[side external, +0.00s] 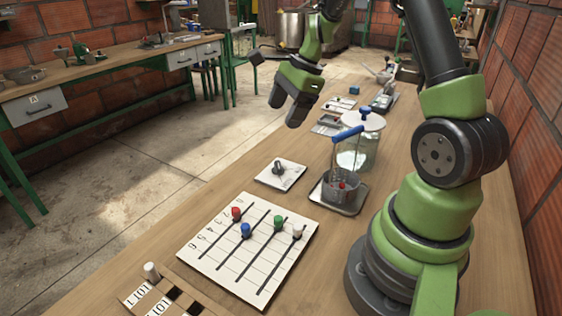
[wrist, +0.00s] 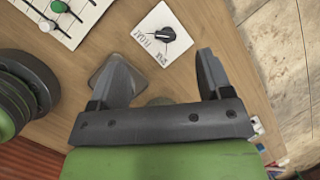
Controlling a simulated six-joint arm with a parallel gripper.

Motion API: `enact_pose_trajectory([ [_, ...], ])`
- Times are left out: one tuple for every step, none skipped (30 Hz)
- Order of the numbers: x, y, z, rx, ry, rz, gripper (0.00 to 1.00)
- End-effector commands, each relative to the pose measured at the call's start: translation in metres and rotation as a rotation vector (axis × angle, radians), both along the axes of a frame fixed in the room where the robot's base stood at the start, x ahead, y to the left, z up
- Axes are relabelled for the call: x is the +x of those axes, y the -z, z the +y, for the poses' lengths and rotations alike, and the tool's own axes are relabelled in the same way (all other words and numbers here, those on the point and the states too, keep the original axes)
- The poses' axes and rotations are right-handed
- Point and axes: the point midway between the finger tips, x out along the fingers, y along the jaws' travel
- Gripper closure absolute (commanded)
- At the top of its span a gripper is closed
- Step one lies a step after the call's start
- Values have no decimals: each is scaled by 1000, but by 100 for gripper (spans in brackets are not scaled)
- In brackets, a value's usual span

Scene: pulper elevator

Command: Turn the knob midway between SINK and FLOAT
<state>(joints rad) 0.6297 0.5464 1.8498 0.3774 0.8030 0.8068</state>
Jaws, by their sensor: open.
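The black knob (side external: 279,168) sits on a small white plate (side external: 292,179) on the wooden table. In the wrist view, the knob (wrist: 168,34) shows near the top middle on its plate (wrist: 147,24). Two dark labels are printed beside it, upside down and too small to read surely. The knob's exact pointing angle is hard to tell. My gripper (side external: 287,108) is raised above the table, beyond the plate in the side view. Its fingers (wrist: 162,55) are spread with nothing between them, and the knob is apart from them.
A slider board (side external: 250,245) with coloured knobs lies in front of the plate. Bare tabletop lies left of the plate.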

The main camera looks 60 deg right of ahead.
Motion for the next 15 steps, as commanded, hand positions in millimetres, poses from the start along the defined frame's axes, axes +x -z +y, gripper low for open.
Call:
enact_pose_trajectory([
  [-1, 19, -13, 44, 87, 32, 28],
  [-2, 28, -19, 64, 133, 47, 28],
  [-3, 38, -26, 87, 184, 62, 28],
  [-3, 44, -30, 102, 217, 71, 28],
  [-4, 50, -33, 114, 246, 79, 28],
  [-5, 55, -37, 127, 275, 89, 28],
  [-5, 58, -39, 135, 292, 93, 28],
  [-6, 61, -40, 140, 304, 96, 28],
  [-5, 64, -41, 145, 315, 99, 28],
  [-5, 67, -41, 147, 319, 101, 28],
  [-5, 70, -40, 149, 321, 102, 28],
  [-3, 73, -39, 150, 321, 104, 28],
  [-2, 77, -38, 150, 321, 104, 28],
  [-1, 81, -37, 151, 320, 104, 28],
  [1, 88, -35, 150, 320, 105, 28],
])
